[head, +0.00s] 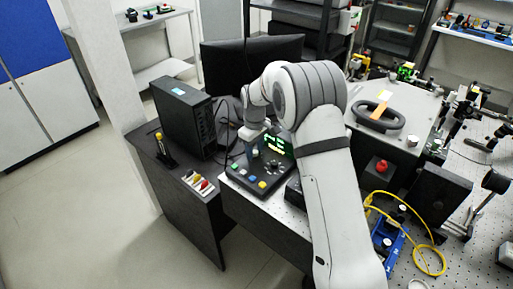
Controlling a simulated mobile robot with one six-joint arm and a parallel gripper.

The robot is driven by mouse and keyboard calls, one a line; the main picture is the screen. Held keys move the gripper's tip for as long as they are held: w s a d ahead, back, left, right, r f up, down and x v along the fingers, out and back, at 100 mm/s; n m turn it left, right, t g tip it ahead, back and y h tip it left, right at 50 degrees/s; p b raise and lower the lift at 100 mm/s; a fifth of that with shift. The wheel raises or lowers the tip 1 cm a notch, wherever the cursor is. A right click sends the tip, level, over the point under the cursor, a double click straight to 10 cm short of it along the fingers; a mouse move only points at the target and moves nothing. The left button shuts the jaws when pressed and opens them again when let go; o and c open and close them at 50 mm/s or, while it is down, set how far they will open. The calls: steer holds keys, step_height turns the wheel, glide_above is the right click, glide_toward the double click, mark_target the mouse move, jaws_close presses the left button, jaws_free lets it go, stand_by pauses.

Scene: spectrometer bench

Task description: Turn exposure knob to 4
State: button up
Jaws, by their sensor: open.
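The exposure control box (240,182) is a dark panel on the bench with a lit green and yellow display (276,145). A dark round knob (272,167) with pale marks around it sits on the panel below the display. The number it points to is too small to read. Coloured buttons line the panel's front edge. My gripper (254,153) points down over the panel's rear left part, left of the knob and apart from it in the picture. It is open, and nothing shows between its fingers. My arm covers the area right of the panel.
A black computer tower (183,115) and a monitor (250,62) stand behind the panel. A red button box (380,168), a yellow cable (428,246) and optics parts lie to the right on the perforated bench. Several coloured items lie on the desk at left.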

steer(key=shift+c, duration=0.4)
jaws_close()
steer(key=shift+d, duration=0.1)
steer(key=shift+m, duration=0.3)
steer(key=m+b, duration=0.2)
steer(key=m, duration=0.1)
steer(key=shift+m, duration=0.3)
steer(key=m+b, duration=0.1)
steer(key=m, duration=0.3)
steer(key=m+b, duration=0.1)
steer(key=m, duration=0.4)
steer(key=shift+m+b, duration=0.35)
steer(key=shift+m, duration=1.95)
